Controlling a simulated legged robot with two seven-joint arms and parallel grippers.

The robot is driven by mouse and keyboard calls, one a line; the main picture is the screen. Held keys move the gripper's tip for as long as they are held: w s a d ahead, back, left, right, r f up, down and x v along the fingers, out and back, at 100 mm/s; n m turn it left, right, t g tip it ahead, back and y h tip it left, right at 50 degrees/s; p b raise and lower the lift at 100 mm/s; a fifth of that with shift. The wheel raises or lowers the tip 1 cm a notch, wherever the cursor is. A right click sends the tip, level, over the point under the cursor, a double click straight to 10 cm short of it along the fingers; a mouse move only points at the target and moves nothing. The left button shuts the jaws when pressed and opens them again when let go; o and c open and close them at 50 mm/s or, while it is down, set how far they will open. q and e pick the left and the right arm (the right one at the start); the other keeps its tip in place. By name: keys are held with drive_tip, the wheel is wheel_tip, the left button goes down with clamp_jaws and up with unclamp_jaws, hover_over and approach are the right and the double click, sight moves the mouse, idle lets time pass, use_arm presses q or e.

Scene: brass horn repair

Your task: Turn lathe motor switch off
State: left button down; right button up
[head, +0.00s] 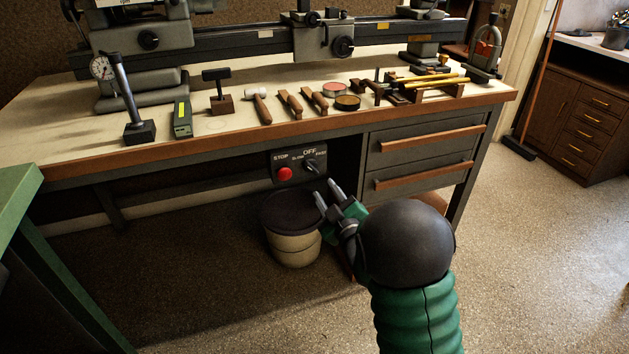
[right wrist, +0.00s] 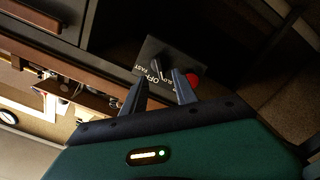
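The lathe motor switch is a dark knob (head: 313,166) on a dark panel (head: 299,155) under the bench's front edge. The panel is marked STOP, OFF, SLOW and FAST, with a red stop button (head: 285,173) left of the knob. I cannot tell for sure which mark the knob points to. My right gripper (head: 326,189) is open and empty, just below and in front of the panel. In the right wrist view the knob (right wrist: 156,66) shows beyond and between the fingertips (right wrist: 158,92), apparently apart from them. The red button (right wrist: 193,80) is also visible there. My left gripper is out of view.
The lathe (head: 270,44) stands on the wooden bench (head: 75,125), with several hand tools along the front. Drawers (head: 425,160) are right of the panel. A lidded bin (head: 293,247) stands below it, close to my right gripper. A green surface (head: 18,195) is at left.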

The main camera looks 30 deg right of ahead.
sight(314, 173)
drive_tip(key=b+x, duration=0.2)
drive_tip(key=x, duration=0.5)
drive_tip(key=shift+w+d+f, duration=0.1)
drive_tip(key=shift+w+f, duration=0.05)
drive_tip(key=shift+w, duration=0.15)
drive_tip(key=shift+w+d, duration=0.15)
drive_tip(key=shift+w, duration=0.4)
clamp_jaws()
